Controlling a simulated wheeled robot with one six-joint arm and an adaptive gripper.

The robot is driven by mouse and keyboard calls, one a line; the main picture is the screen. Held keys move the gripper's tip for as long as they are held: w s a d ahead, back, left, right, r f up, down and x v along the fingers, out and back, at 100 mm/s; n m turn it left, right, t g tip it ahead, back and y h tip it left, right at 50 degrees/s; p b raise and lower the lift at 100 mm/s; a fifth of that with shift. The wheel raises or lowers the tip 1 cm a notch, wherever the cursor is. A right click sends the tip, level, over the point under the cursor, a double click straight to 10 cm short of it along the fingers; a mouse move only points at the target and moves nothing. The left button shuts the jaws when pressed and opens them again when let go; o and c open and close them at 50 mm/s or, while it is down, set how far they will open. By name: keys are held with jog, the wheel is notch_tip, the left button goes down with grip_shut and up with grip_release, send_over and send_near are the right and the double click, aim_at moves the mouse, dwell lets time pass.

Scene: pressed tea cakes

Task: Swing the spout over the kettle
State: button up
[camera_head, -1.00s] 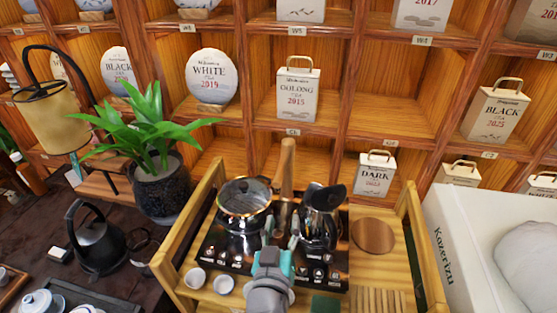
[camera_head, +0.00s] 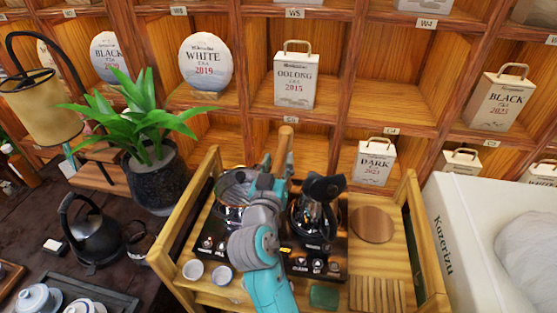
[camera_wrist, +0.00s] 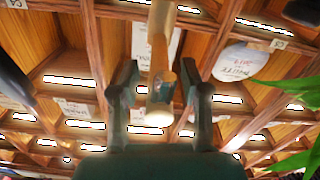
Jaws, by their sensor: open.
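The spout (camera_head: 286,150) is a wood-coloured post standing at the back of the black tea stove. In the wrist view the spout (camera_wrist: 160,60) shows between my two dark fingers, with its rounded end near their tips. My gripper (camera_wrist: 162,85) is open around it; I cannot tell whether either finger touches it. In the head view my arm largely hides the gripper (camera_head: 277,170). A dark-topped kettle (camera_head: 318,212) stands on the stove's right side, right of my arm. A glass-lidded pot (camera_head: 232,190) stands on the left side, partly hidden by my arm.
The stove (camera_head: 328,265) sits in a wooden tray stand (camera_head: 408,225) with raised side rails. Two white cups (camera_head: 207,272) stand at its front left. A potted plant (camera_head: 160,185) is close on the left, and shelves of tea packages rise behind.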

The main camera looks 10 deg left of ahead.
jog(key=shift+w, duration=0.55)
grip_shut()
jog(key=shift+d, duration=0.1)
jog(key=shift+d+n+y, duration=0.7)
jog(key=shift+n+y, duration=0.1)
jog(key=shift+y, duration=0.4)
grip_release()
